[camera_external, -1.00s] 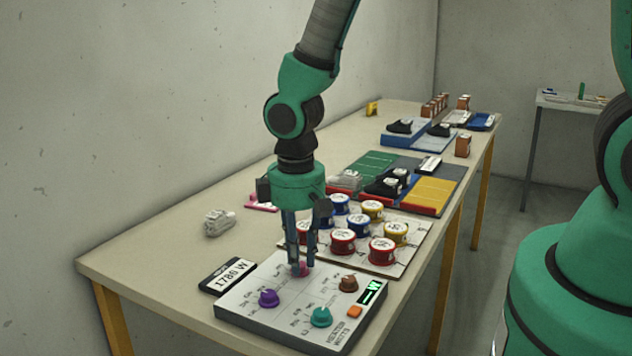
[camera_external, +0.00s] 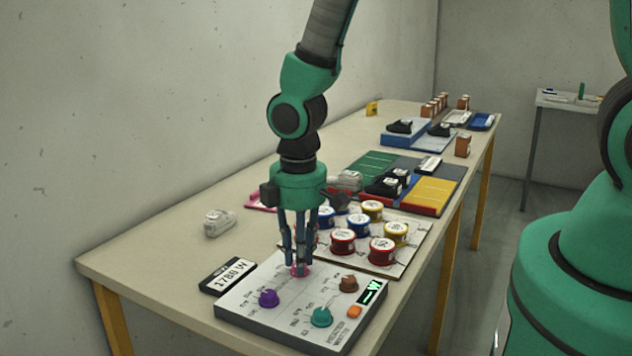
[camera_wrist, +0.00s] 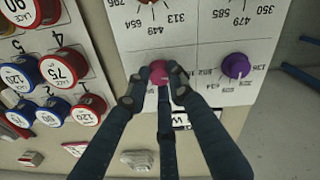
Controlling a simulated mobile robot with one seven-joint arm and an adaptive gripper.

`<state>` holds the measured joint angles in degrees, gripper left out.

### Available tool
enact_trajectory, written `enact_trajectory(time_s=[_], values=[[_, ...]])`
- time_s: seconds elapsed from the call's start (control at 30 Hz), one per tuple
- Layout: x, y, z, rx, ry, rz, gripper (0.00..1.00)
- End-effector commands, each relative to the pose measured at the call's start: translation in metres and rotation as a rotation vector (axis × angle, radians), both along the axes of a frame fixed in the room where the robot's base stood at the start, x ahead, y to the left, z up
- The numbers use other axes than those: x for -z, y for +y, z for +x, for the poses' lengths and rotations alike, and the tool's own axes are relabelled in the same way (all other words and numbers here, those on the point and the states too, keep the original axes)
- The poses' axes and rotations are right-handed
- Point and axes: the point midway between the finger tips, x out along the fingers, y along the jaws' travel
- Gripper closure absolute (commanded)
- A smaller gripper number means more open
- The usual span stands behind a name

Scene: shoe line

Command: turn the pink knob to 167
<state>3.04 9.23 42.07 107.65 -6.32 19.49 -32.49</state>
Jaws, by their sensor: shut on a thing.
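The pink knob (camera_wrist: 158,72) sits on the grey control panel (camera_external: 250,313), at the panel's back corner. My gripper (camera_external: 299,272) points straight down over it, with its fingers shut around the knob. In the wrist view my gripper (camera_wrist: 155,90) has its fingertips against the knob's sides. In the external view the fingers hide most of the pink knob (camera_external: 300,270). A mark of 167 cannot be made out, and the knob's pointer is hidden.
The panel also bears a purple knob (camera_external: 268,298), a teal knob (camera_external: 321,317), a brown knob (camera_external: 348,283), an orange button (camera_external: 354,312) and a small green-lit display (camera_external: 371,292). A "1786 W" sign (camera_external: 228,277) lies beside it. Several coloured tins (camera_external: 343,241) stand close behind.

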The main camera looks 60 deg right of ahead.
Motion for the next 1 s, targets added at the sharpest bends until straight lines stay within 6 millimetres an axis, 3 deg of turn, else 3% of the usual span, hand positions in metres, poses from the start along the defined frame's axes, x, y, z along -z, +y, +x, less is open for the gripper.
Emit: enact_trajectory(time_s=[0.07, 0.1, 0.17, 0.67, 1.0], values=[[-0.001, 0.000, 0.001, 0.000, -0.001, 0.000, 1.00], [-0.001, 0.000, 0.001, 0.000, -0.001, 0.000, 0.72], [-0.001, 0.000, 0.001, 0.000, -0.001, 0.000, 0.60], [-0.007, 0.000, 0.001, 0.001, -0.001, 0.000, 0.59], [-0.046, 0.002, 0.000, 0.000, -0.004, -0.001, 0.59]])
